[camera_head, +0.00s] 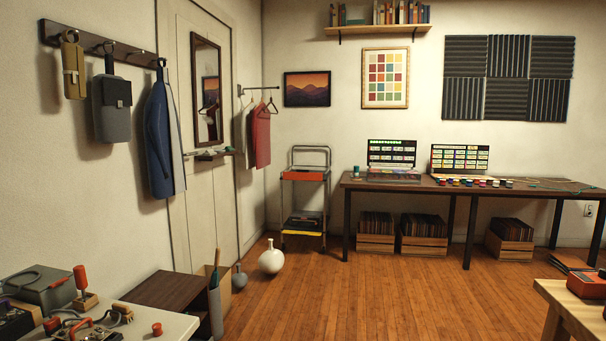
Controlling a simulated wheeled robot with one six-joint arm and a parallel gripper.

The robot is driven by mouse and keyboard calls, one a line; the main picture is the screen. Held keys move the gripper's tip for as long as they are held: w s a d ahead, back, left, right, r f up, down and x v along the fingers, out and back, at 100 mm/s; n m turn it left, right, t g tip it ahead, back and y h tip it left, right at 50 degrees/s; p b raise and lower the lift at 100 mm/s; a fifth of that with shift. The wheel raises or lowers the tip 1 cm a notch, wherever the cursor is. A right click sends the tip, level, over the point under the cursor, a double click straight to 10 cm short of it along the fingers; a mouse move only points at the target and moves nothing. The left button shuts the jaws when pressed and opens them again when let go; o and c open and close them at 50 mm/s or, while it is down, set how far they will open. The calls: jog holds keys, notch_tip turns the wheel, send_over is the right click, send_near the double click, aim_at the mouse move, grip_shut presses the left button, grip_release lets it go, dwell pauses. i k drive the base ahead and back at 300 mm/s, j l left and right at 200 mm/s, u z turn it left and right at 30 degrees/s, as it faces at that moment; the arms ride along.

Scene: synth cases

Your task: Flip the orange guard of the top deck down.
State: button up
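A metal trolley (283,205) with a tall handle frame stands against the far wall, between the clothes rail and the long desk. An orange guard (303,176) runs along the front of its top deck. It is too small and far off to tell for sure how it is tilted. The lower deck has a yellow guard (303,233) at its front, with dark items lying behind it. My gripper is not in view.
A white vase (271,261) and a grey vase (239,277) stand on the floor before the trolley, to its left. A cluttered table (172,327) is near left, a wooden table (571,300) near right. The wooden floor (380,295) between is clear. A long desk (425,187) adjoins the trolley's right.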

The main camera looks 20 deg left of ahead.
aim_at(299, 174)
jog(key=u, duration=0.45)
jog(key=i, duration=6.25)
jog(key=u, duration=0.5)
jog(key=i, duration=0.35)
jog(key=l+z, duration=0.05)
